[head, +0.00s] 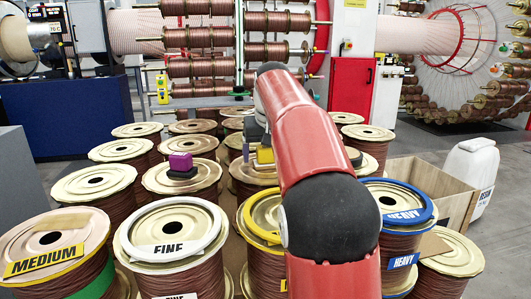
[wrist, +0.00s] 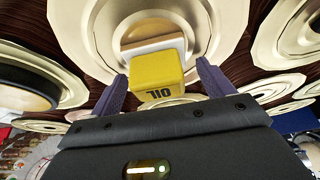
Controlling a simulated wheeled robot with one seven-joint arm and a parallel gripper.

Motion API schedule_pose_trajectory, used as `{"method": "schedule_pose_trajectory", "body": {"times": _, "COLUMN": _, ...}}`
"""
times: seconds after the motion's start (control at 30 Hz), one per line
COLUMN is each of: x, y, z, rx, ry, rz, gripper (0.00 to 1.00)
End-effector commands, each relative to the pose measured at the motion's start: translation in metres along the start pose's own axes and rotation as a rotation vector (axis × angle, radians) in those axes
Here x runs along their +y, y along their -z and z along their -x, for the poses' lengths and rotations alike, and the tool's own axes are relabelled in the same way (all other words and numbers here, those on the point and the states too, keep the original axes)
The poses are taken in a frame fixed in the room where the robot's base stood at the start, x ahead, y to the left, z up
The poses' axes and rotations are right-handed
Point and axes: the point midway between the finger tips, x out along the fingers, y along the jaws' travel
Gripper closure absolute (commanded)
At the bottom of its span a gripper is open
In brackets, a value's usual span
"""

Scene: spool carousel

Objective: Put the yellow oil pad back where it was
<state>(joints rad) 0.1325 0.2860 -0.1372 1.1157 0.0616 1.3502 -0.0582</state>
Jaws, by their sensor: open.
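The yellow oil pad (wrist: 157,72), a block marked OIL, shows in the wrist view against a pale layer over the round flange of a spool (wrist: 82,30). It lies between the two purple-grey fingers of my gripper (wrist: 161,76), which are open with a gap on each side. In the head view the yellow pad (head: 265,155) shows just left of my red arm, above a spool in the middle of the group. My arm hides part of that spool and most of my gripper there.
A purple block (head: 180,162) sits on a dark base on a spool to the left. Spools stand close all around, some with FINE (head: 168,250), MEDIUM (head: 45,260) and HEAVY (head: 403,261) labels. A wooden crate (head: 415,170) and a white container (head: 472,165) stand right.

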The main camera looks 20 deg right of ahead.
Motion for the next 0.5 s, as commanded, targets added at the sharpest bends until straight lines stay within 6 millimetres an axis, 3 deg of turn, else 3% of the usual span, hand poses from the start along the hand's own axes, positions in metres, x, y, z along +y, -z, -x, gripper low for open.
{"method": "schedule_pose_trajectory", "body": {"times": 0.1, "x": 0.0, "y": -0.001, "z": -0.001, "rx": 0.002, "ry": 0.0, "rz": 0.0, "gripper": 0.2}}
{"method": "schedule_pose_trajectory", "body": {"times": 0.3, "x": -0.003, "y": -0.003, "z": 0.041, "rx": 0.004, "ry": 0.001, "rz": 0.001, "gripper": 0.2}}
{"method": "schedule_pose_trajectory", "body": {"times": 0.5, "x": -0.006, "y": -0.006, "z": 0.069, "rx": 0.001, "ry": 0.001, "rz": 0.001, "gripper": 0.2}}
